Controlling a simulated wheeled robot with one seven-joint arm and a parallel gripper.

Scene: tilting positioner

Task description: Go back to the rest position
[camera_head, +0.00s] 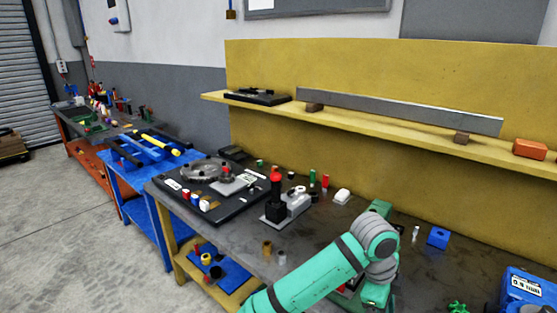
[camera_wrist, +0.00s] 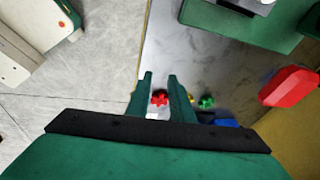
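My gripper (camera_wrist: 160,78) shows in the wrist view as two dark green fingers with a clear gap between their tips. It is open and nothing is held. A small red knob-shaped piece (camera_wrist: 159,97) shows through the gap, beyond the fingers; whether they touch it cannot be told. My mint green arm reaches over the bench (camera_head: 325,240) from the bottom of the head view. My fingers cannot be made out there. A black base plate with a round grey disc (camera_head: 200,171) lies on the bench, left of a grey fixture with a red-topped black post (camera_head: 276,195).
A blue block (camera_head: 438,237) and a blue machine (camera_head: 525,290) are right of my arm. Small coloured cylinders stand around the plate. A yellow shelf (camera_head: 380,127) runs along the back with a grey bar (camera_head: 400,110). The floor (camera_head: 70,220) at left is open.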

